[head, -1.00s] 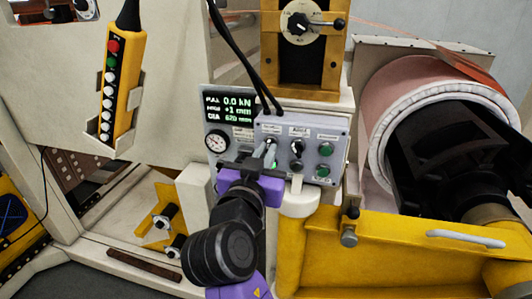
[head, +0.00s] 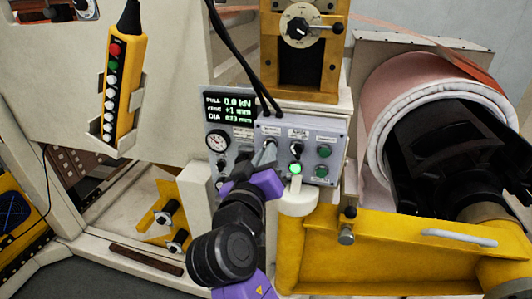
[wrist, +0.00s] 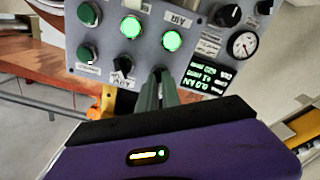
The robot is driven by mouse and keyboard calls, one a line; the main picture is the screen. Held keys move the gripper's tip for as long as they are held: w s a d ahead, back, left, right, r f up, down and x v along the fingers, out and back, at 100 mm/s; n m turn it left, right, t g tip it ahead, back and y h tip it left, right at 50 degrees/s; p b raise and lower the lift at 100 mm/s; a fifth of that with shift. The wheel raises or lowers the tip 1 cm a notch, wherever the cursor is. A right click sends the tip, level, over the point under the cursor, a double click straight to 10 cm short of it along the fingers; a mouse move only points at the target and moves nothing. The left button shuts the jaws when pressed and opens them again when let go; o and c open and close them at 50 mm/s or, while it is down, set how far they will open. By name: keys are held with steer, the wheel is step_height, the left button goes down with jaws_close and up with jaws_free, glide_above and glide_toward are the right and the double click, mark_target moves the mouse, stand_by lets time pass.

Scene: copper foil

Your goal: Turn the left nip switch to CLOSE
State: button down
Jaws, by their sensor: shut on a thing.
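The grey control panel (head: 310,139) carries two dark rotary switches in its top row. The left switch is hidden behind my gripper (head: 267,156), whose fingers are shut on it; the fingers show in the wrist view (wrist: 158,90). The knob and its pointer are covered, so its position cannot be read. The middle switch (head: 297,148) is free beside it and also shows in the wrist view (wrist: 122,66). Green lamps are lit below both switches, under the left one (wrist: 172,41) and under the middle one (wrist: 131,27). The labels are too small to read.
A display (head: 229,106) and a round gauge (head: 216,141) sit left of the panel. Black cables (head: 240,55) hang above it. A yellow pendant (head: 119,85) is at the upper left, a foil roll (head: 400,90) at the right, and a yellow beam (head: 390,250) below.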

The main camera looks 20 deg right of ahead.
stand_by(0.3)
steer(key=c, duration=1.5)
jaws_free()
steer(key=shift+c, duration=0.2)
steer(key=b+v, duration=0.2)
steer(key=v, duration=0.6)
steer(key=shift+w, duration=0.1)
